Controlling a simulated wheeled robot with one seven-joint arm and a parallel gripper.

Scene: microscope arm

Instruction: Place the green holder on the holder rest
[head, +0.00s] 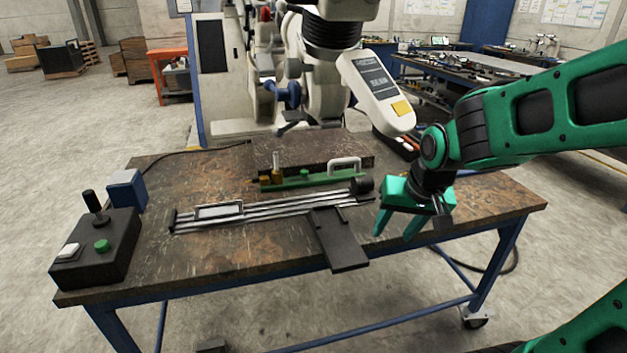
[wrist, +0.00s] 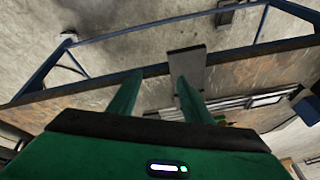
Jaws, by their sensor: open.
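The green holder (head: 315,179) is a long green bar with a white handle and a brass-coloured post, lying on the worn table in front of a brown block. A dark flat plate (head: 338,240) juts over the table's front edge and may be the holder rest; I cannot tell for sure. The plate also shows in the wrist view (wrist: 187,65). My green gripper (head: 396,228) is open and empty, pointing down near the table's front right, to the right of the plate and apart from the holder. Its two fingers (wrist: 158,80) show apart in the wrist view.
A silver rail assembly (head: 270,209) lies between the holder and the front edge. A black control box (head: 97,245) and a blue box (head: 126,190) stand at the left. A white microscope head (head: 376,90) hangs above. The table's front left (head: 190,265) is clear.

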